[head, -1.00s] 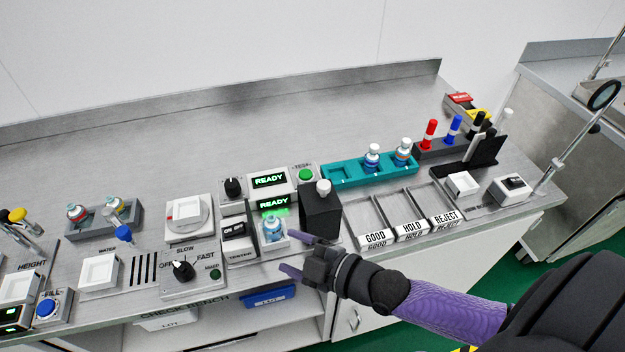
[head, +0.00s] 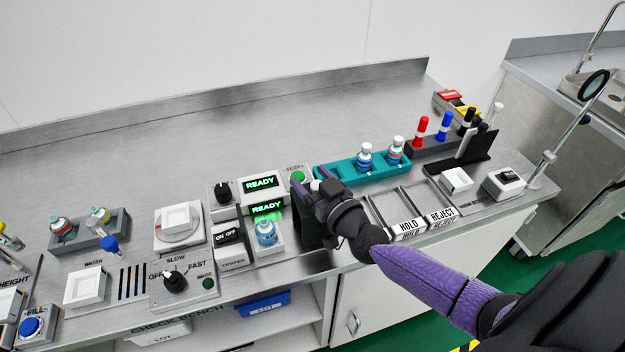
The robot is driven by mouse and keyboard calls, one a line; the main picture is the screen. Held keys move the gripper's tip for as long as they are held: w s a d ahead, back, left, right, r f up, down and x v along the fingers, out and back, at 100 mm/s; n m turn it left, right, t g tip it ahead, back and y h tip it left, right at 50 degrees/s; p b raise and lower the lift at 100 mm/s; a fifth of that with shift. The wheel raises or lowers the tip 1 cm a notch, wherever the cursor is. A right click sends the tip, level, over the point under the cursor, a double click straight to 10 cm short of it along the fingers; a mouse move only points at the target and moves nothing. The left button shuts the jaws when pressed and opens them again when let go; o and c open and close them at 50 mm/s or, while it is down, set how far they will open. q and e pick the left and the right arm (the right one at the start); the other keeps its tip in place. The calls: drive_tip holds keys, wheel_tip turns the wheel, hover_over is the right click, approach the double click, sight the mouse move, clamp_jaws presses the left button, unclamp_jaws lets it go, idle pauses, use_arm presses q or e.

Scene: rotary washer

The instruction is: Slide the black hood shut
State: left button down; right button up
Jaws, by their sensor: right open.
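The black hood (head: 307,229) is a dark box on the tester, standing to the right of the tester's nest. A vial with a blue band (head: 266,233) stands uncovered in the nest, so the hood is off it. My right gripper (head: 311,180) is open at the top of the hood, with its purple fingers pointing away from me. My left gripper is not in view.
Two green READY displays (head: 267,209) and an ON/OFF switch (head: 227,236) sit left of the hood. A teal rack (head: 345,173) with vials stands behind it to the right. GOOD, HOLD and REJECT trays (head: 408,228) lie to the right, partly behind my arm.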

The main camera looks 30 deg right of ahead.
clamp_jaws()
idle(1.4)
